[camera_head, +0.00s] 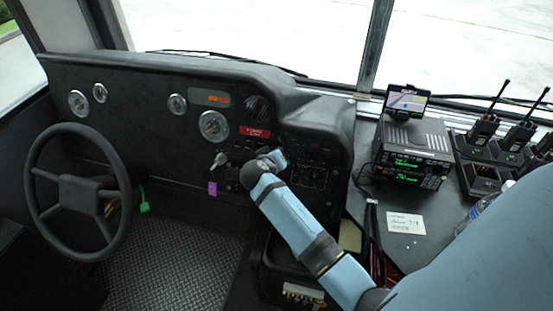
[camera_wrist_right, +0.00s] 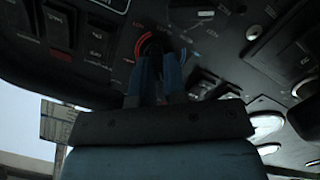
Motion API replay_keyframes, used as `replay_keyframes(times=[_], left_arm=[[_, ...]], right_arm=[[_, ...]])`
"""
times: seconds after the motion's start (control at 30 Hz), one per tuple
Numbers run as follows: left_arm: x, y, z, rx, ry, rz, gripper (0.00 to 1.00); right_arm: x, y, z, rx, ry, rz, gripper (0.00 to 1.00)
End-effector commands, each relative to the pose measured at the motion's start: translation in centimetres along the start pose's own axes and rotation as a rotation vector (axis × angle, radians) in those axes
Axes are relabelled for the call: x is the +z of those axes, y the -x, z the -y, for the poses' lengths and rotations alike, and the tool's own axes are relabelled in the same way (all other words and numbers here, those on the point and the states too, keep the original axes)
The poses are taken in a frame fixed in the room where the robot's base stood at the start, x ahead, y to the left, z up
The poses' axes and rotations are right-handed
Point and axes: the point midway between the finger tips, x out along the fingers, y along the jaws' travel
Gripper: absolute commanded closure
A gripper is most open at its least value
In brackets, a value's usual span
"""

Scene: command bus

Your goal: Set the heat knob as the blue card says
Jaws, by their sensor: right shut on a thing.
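My right gripper (camera_head: 262,166) is at the lower right of the dashboard, its fingertips hidden by my arm in the head view. In the right wrist view its two blue fingers (camera_wrist_right: 157,68) are shut on a dark knob (camera_wrist_right: 152,46). A red arc curves around the knob's left side, with small marks around it. The knob's pointer setting cannot be told. I cannot make out a blue card. A purple tag (camera_head: 212,188) hangs below the dashboard. My left gripper is not in view.
The steering wheel (camera_head: 78,190) is at left. A radio stack (camera_head: 412,145), a handwritten white card (camera_head: 405,223) and handheld radios (camera_head: 484,128) are on the right console. A green tag (camera_head: 144,204) hangs by the wheel. Rocker switches (camera_wrist_right: 60,28) lie left of the knob.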

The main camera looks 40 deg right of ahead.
Motion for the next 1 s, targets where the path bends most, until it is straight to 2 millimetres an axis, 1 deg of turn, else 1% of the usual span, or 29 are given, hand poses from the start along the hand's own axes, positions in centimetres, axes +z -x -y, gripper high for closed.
replay_keyframes(times=[0.53, 0.57, 0.6, 0.67, 1.0], left_arm=[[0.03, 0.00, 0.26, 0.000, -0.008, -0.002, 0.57], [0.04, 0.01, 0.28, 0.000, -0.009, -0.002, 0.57], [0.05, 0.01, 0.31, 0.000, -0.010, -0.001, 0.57], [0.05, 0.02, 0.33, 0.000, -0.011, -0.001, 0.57], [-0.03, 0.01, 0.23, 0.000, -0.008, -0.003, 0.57]], right_arm=[[-0.07, 0.05, 0.00, -0.006, -0.027, -0.002, 1.00], [-0.07, 0.05, 0.00, -0.006, -0.027, -0.002, 0.86], [-0.08, 0.05, -0.01, -0.006, -0.027, -0.002, 0.77], [-0.07, 0.05, -0.01, -0.005, -0.027, -0.001, 0.63], [-0.06, 0.02, -0.04, -0.005, -0.026, -0.001, 0.63]])
